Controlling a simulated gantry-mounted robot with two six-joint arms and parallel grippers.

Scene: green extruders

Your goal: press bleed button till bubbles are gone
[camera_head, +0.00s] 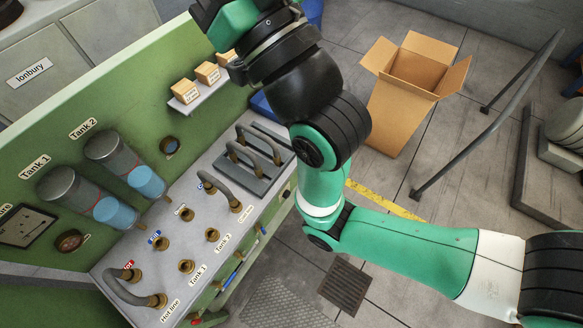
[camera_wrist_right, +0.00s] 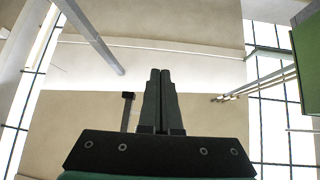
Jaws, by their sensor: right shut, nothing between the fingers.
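Two clear tanks with grey caps and blue liquid, Tank 1 (camera_head: 90,200) and Tank 2 (camera_head: 128,165), lean on the green panel in the head view. No bubbles can be made out. No label reading "bleed" is legible, so I cannot tell which is the bleed button. My right arm crosses the head view from the right. My right gripper (camera_wrist_right: 161,75) is shut and empty in the wrist view, away from the panel. My left gripper is out of view.
The bench (camera_head: 205,225) carries brass ports and grey hoses. A small shelf (camera_head: 203,93) holds several little boxes. An open cardboard box (camera_head: 400,105) stands on the floor beyond my arm. A dark rail (camera_head: 490,120) runs at the right.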

